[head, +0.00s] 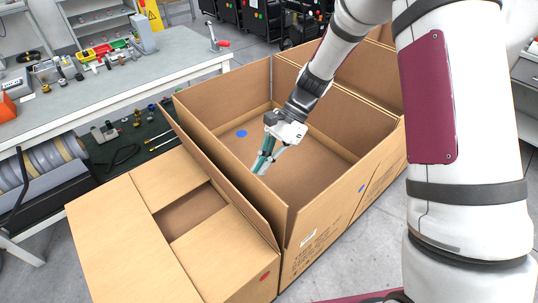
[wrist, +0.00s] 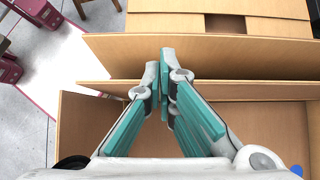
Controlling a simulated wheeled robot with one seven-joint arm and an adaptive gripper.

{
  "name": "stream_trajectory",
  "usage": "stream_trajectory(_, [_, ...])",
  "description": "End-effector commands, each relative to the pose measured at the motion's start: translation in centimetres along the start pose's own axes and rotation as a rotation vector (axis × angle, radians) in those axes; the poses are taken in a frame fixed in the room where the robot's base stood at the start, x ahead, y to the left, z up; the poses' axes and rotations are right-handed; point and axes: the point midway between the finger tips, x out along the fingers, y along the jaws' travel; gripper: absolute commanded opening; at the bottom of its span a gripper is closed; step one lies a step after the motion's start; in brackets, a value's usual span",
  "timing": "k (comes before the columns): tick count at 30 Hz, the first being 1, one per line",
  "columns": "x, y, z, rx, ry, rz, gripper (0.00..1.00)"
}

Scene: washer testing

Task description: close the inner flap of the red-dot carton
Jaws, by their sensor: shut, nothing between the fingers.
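The red-dot carton (head: 265,277) stands at the lower left in the head view. Its two short flaps (head: 172,178) (head: 213,245) lie level over the top, with a dark gap (head: 190,212) between them. A broad panel (head: 112,240) lies flat on its left. A long flap (head: 225,185) stands up along its right side, against the blue-dot carton. My gripper (head: 263,168) is shut and empty, pointing down over the open blue-dot carton. In the wrist view my gripper (wrist: 164,88) is in front of the standing flap (wrist: 195,55), with the red-dot carton (wrist: 215,8) beyond.
The open blue-dot carton (head: 361,189) has high walls around my gripper, and a blue dot (head: 241,133) shows inside. A workbench (head: 110,75) with tools and fittings stands at the back left. Grey floor is clear at the front left (head: 35,275).

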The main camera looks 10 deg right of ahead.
Motion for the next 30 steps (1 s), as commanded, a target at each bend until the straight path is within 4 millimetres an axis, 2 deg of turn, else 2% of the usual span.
stream_trajectory(3, [2.1,0.1,0.1,0.001,-0.002,0.003,0.0])
stream_trajectory(10, [4.7,0.1,0.0,0.0,0.0,0.001,0.0])
stream_trajectory(25, [5.3,0.0,0.1,-0.001,0.003,0.0,0.0])
stream_trajectory(30, [5.8,-0.3,0.7,-0.004,0.027,0.001,0.0])
